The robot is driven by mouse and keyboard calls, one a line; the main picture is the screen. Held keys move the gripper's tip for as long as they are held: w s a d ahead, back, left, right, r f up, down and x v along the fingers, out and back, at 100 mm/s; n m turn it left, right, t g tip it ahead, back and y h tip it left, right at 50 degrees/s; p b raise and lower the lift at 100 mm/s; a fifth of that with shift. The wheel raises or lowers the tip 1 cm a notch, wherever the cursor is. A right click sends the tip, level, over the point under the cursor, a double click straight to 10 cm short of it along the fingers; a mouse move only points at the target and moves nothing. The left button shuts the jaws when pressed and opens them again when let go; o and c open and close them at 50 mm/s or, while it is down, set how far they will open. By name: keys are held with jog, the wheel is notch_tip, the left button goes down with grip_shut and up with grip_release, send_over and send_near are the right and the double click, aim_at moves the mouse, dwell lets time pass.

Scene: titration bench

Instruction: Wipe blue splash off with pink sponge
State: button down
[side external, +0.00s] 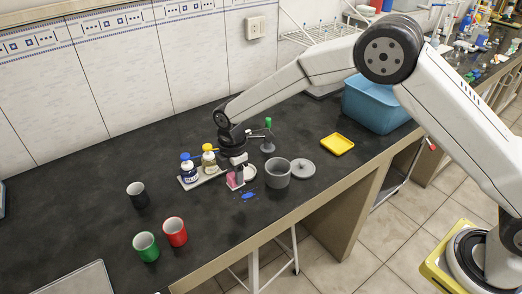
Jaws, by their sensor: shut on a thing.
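The pink sponge (232,181) is upright in my gripper (237,172), near the middle of the dark bench. My gripper points down and is shut on the sponge. The blue splash (248,196) is a small elongated mark on the bench top, just in front of and to the right of the sponge. The sponge and splash look apart. I cannot tell whether the sponge touches the bench.
A grey pot (277,174) stands close on the right, with a grey lid (303,168) beyond it. A tray (190,184) with bottles is close on the left. Red (175,232), green (146,247) and black (137,195) cups stand further left. The bench's front edge is near.

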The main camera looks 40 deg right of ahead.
jog(key=shift+f, duration=3.1)
jog(key=shift+d+f, duration=0.5)
jog(key=shift+d, duration=0.05)
jog(key=shift+d+f, duration=0.1)
jog(key=shift+d, duration=3.1)
jog(key=shift+a, duration=3.9)
jog(key=shift+d+r, duration=0.15)
jog(key=shift+r, duration=3.95)
jog(key=shift+f, duration=0.2)
jog(key=shift+f, duration=2.85)
jog(key=shift+f, duration=1)
jog(key=shift+d, duration=0.15)
